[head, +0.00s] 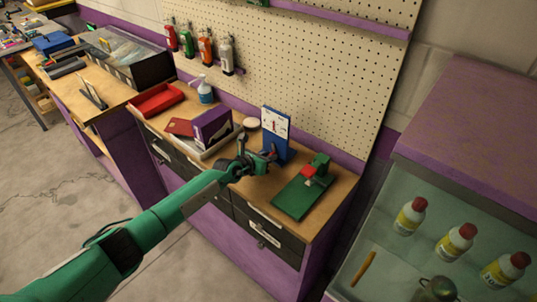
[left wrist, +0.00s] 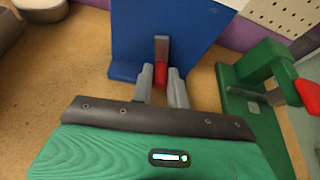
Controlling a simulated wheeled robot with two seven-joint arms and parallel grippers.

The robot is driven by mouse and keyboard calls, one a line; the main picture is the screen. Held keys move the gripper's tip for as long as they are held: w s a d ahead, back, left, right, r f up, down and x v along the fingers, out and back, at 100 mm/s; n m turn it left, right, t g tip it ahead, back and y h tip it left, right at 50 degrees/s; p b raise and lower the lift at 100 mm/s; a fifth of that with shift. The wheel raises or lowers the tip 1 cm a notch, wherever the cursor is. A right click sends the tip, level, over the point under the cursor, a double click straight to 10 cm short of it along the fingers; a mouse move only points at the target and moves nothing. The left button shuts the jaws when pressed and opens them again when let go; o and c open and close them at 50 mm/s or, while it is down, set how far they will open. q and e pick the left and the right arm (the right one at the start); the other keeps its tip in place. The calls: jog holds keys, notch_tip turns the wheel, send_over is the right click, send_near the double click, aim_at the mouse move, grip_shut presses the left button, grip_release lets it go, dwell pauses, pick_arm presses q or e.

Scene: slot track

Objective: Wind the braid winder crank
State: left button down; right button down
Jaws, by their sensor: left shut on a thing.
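The blue upright stand (head: 277,148), which I take for the braid winder, has a white panel (head: 275,123) on its upper face and stands at the back of the wooden bench. In the left wrist view the blue stand (left wrist: 185,30) carries a grey crank arm (left wrist: 162,48) with a red handle (left wrist: 161,77) at its lower end. My left gripper (head: 267,163) is in front of the stand. In the left wrist view its fingers (left wrist: 161,88) are either side of the red handle, shut on it. My right gripper is not in view.
A green device (head: 295,198) with a red part (head: 309,171) stands close on the right. A purple box (head: 212,126) sits in a tray on the left, near a red bin (head: 157,99) and a spray bottle (head: 205,90). A pegboard (head: 300,60) rises behind.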

pick_arm(q)
jog(key=c, duration=1.4)
grip_release()
jog(key=shift+o, duration=0.2)
jog(key=shift+s, duration=0.1)
jog(key=v, duration=1.3)
jog(key=shift+s+a+r, duration=0.2)
